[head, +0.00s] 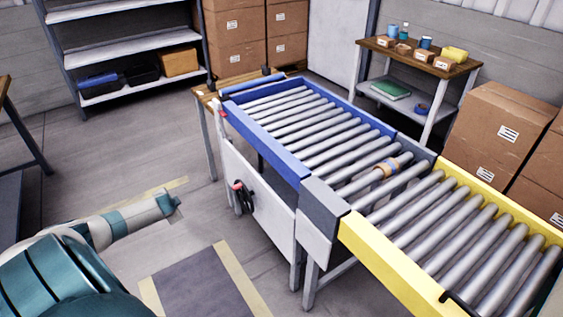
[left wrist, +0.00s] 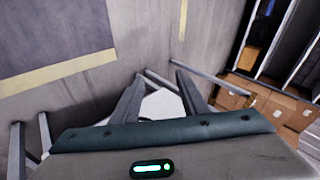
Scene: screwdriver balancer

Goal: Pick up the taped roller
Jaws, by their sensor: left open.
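The taped roller (head: 362,181) is a grey metal roller with an orange-tan band of tape (head: 385,168) around it. In the head view it lies across the conveyor near the joint between the blue and yellow sections. My left gripper (head: 178,202) is in the air left of the conveyor, well away from the roller. In the left wrist view its two dark fingers (left wrist: 158,82) are apart with nothing held between them. The taped roller cannot be made out in that view. My right gripper is not in view.
The blue-framed conveyor section (head: 262,135) and yellow-framed section (head: 400,278) hold several plain rollers. A wooden-topped cart (head: 462,68) with small items stands behind. Cartons (head: 500,130) are at the right, a shelf unit (head: 130,33) at the back left. Floor left of the conveyor is open.

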